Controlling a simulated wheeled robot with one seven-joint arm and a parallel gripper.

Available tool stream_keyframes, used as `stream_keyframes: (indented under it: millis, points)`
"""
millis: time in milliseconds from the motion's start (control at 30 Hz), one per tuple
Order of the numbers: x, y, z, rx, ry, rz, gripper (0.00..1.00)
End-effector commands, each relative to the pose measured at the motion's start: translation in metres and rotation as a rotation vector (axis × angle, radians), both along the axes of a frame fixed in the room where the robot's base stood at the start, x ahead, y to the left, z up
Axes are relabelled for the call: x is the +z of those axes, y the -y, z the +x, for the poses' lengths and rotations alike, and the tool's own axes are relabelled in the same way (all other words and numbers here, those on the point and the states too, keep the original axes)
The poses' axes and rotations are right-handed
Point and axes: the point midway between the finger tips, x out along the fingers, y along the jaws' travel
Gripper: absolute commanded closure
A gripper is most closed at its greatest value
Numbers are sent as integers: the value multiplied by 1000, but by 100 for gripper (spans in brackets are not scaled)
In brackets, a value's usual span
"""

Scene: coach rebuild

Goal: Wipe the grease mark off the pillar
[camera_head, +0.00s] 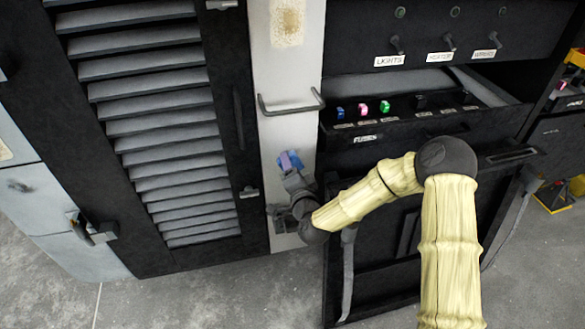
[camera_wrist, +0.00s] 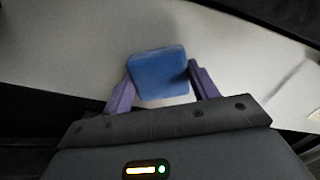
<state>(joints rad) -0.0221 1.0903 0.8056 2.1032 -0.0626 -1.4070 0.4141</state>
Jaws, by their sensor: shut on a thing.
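The pillar (camera_head: 291,75) is a pale upright strip between the black louvred door and the black cabinet in the head view. A tan, speckled mark (camera_head: 287,22) is near its visible top. My gripper (camera_head: 291,163) is low in front of the pillar, well below the mark and below a grey bar handle. Its purple fingers are shut on a blue pad (camera_wrist: 158,73), which also shows as a small blue patch in the head view (camera_head: 283,160). In the wrist view the pad is against a pale surface; I cannot tell if it touches. My gripper also shows there (camera_wrist: 162,83).
The grey bar handle (camera_head: 290,107) crosses the pillar between my gripper and the mark. To the right, an open black drawer (camera_head: 420,115) with coloured knobs juts out below labelled switches (camera_head: 440,57). The louvred door (camera_head: 150,120) stands to the left. Grey floor is below.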

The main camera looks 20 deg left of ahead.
Motion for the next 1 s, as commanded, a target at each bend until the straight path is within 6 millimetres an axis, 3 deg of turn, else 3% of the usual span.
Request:
stream_keyframes:
  millis: [700,1000]
  points:
    - [-1,29,-46,-1,0,-1,66]
    - [0,32,-50,-2,0,0,66]
